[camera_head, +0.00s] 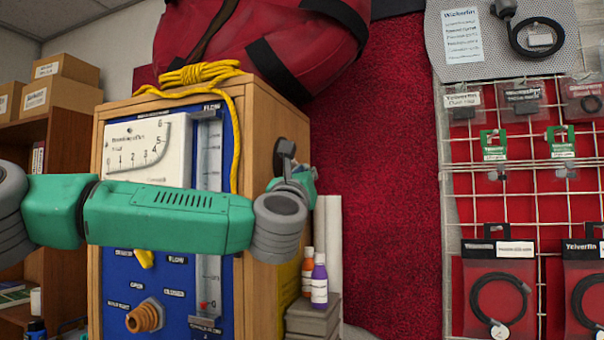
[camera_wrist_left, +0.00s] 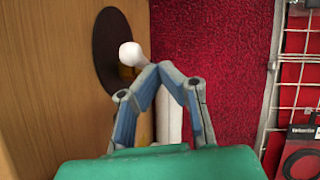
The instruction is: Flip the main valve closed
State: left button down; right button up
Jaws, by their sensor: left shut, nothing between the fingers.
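In the wrist view, a dark round plate (camera_wrist_left: 112,62) sits on the wooden side of the testbench cabinet (camera_head: 277,110). A lever with a pale rounded knob (camera_wrist_left: 130,53) stands out from it. I cannot read a label that marks it as the main valve. My left gripper (camera_wrist_left: 166,72) is shut and empty, its fingertips meeting just right of the knob. I cannot tell whether they touch it; the fingers partly hide the lever. My right gripper is not in view.
The blue panel (camera_head: 180,270) carries a yellow handle (camera_head: 143,258) and a brass fitting (camera_head: 146,316). Yellow rope (camera_head: 200,73) and a red bag (camera_head: 255,40) lie on top. Small bottles (camera_head: 319,282) and white rolls (camera_head: 328,225) stand right of the cabinet. A wire rack (camera_head: 522,205) is farther right.

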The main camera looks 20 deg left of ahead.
pick_arm(q)
jog(key=r+g+p, duration=0.1)
jog(key=p, duration=0.1)
jog(key=w+a+r+g+p, duration=0.1)
jog(key=r+g+p, duration=0.1)
jog(key=a+r+g+p, duration=0.1)
jog(key=r+g+p, duration=0.1)
jog(key=p, duration=0.1)
jog(key=shift+w+a+m+h, duration=0.1)
jog(key=shift+w+m+h, duration=0.2)
jog(key=shift+w+m, duration=0.1)
jog(key=shift+w+a+r, duration=0.3)
jog(key=shift+w+r, duration=0.05)
jog(key=shift+w+r+b, duration=0.15)
jog(key=shift+b, duration=0.15)
jog(key=shift+w+d+r, duration=0.25)
jog(key=shift+w+d, duration=0.05)
jog(key=shift+d, duration=0.1)
jog(key=shift+w+a+r, duration=0.15)
jog(key=shift+w+r, duration=0.1)
jog(key=shift+w, duration=0.15)
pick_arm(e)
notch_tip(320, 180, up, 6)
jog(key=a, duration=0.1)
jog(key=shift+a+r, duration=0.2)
